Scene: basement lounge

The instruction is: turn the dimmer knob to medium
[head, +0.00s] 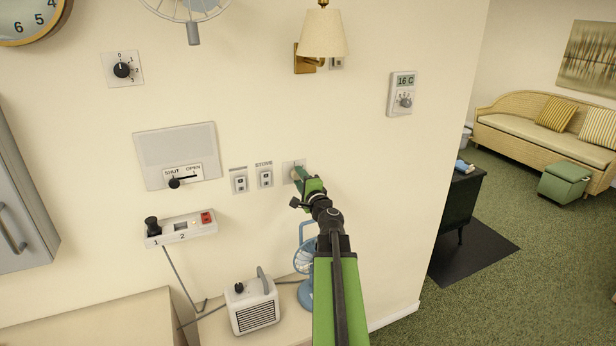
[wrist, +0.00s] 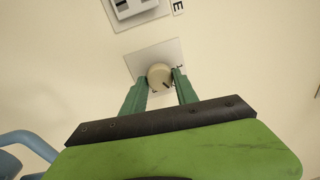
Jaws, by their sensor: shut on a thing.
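The dimmer knob (wrist: 160,75) is a round cream knob on a pale square wall plate (wrist: 142,57). In the wrist view my gripper (wrist: 160,84) has its two green fingers on either side of the knob, shut on it. Small dark marks show on the plate by the knob; I cannot read the setting. In the head view my gripper (head: 300,177) reaches the wall plate (head: 288,166) and hides most of the knob.
Left of the plate are two switches, one labelled STOVE (head: 265,178), and a SHUT/OPEN slider (head: 175,183). A thermostat (head: 403,93) reads 16 C. A wall lamp (head: 322,35) hangs above. A blue fan (head: 305,258) and a white heater (head: 252,304) stand below.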

